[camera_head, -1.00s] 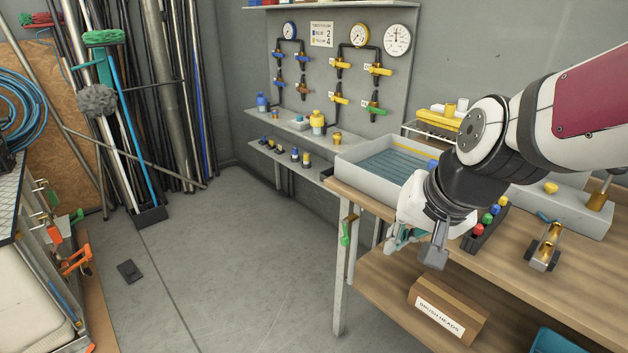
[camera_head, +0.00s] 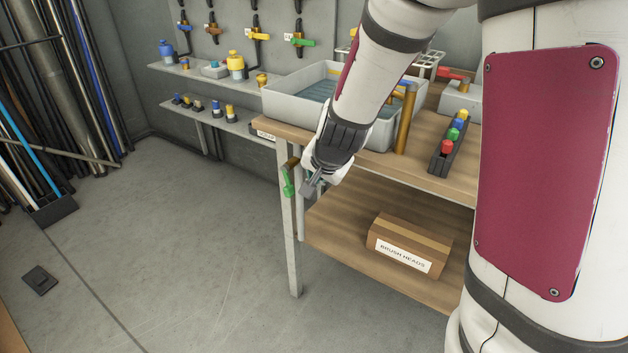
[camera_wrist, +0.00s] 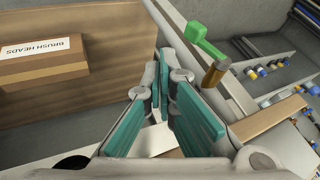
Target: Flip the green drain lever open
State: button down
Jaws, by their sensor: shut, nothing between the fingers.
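The green lever (camera_head: 288,183) hangs downward from a brass valve at the left end of the bench, below its top. In the wrist view the green lever (camera_wrist: 203,40) lies beyond my fingers to the upper right, with the brass valve stub (camera_wrist: 216,72) beside it. My gripper (camera_head: 309,190) is just right of the lever, pointing down and left. Its teal-padded fingers (camera_wrist: 163,75) are shut with nothing between them. A gap shows between fingertips and lever in the wrist view; contact is not visible.
The bench leg (camera_head: 289,235) stands beside the lever. A cardboard box (camera_head: 408,245) marked BRUSH HEADS sits on the lower shelf (camera_head: 340,225). A grey water basin (camera_head: 300,103) is on the bench top. Another green-handled valve (camera_head: 300,40) is on the wall panel.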

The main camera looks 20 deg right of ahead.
aim_at(286, 182)
jog(key=w+a+f+b, duration=0.2)
jog(key=w+f, duration=0.4)
dwell(0.3)
